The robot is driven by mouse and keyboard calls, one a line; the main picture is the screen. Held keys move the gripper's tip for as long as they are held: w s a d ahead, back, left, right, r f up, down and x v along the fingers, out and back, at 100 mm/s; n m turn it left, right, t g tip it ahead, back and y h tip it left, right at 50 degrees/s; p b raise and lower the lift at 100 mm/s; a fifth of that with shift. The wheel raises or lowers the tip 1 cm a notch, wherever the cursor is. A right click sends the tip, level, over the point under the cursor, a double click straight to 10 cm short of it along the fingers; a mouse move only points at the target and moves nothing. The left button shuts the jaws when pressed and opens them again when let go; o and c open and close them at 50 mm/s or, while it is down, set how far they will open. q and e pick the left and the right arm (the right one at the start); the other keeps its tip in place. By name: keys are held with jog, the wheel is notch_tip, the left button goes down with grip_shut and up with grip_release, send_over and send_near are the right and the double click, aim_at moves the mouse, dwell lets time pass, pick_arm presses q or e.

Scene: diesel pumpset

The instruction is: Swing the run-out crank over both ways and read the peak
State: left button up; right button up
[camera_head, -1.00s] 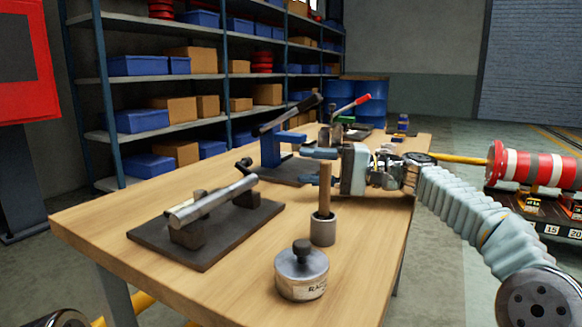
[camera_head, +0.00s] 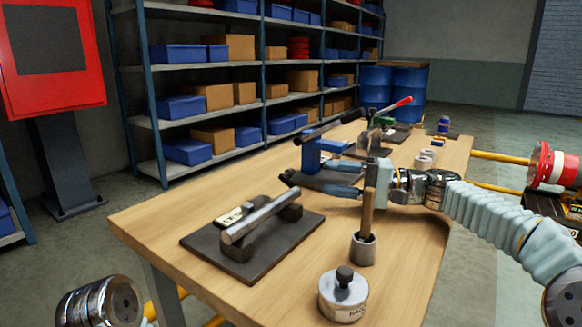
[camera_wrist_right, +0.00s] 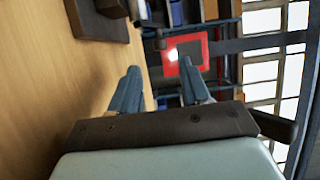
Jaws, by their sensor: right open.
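A steel shaft (camera_head: 262,219) rests in dark blocks on a dark base plate (camera_head: 215,254) at the near left of the bench. A small pale plate with dark marks (camera_head: 232,216) lies behind the shaft; I cannot read it. A dark piece (camera_head: 289,180) past the shaft's far end may be the crank, but it blends with the blue stand's base. My right gripper (camera_head: 328,178) is open and empty, its fingers pointing left, to the right of that piece. The wrist view shows its two spread fingers (camera_wrist_right: 161,82) with nothing between them. My left gripper is out of view.
A blue lever stand (camera_head: 312,153) is behind the gripper. The bench front (camera_head: 400,285) is mostly clear.

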aim_at(295, 173)
jog(key=a, duration=0.3)
jog(key=w+a+p, duration=0.1)
jog(key=a, duration=0.2)
jog(key=w+a, duration=0.1)
jog(key=a, duration=0.3)
jog(key=shift+r+p, duration=0.15)
jog(key=shift+p, duration=0.15)
grip_shut()
jog(key=y+b, duration=0.1)
jog(key=b, duration=0.3)
jog(key=shift+d+f+n, duration=0.1)
jog(key=shift+f+n, duration=0.1)
jog(key=shift+n, duration=0.1)
jog(key=shift+s+r, duration=0.1)
jog(key=shift+r, duration=0.3)
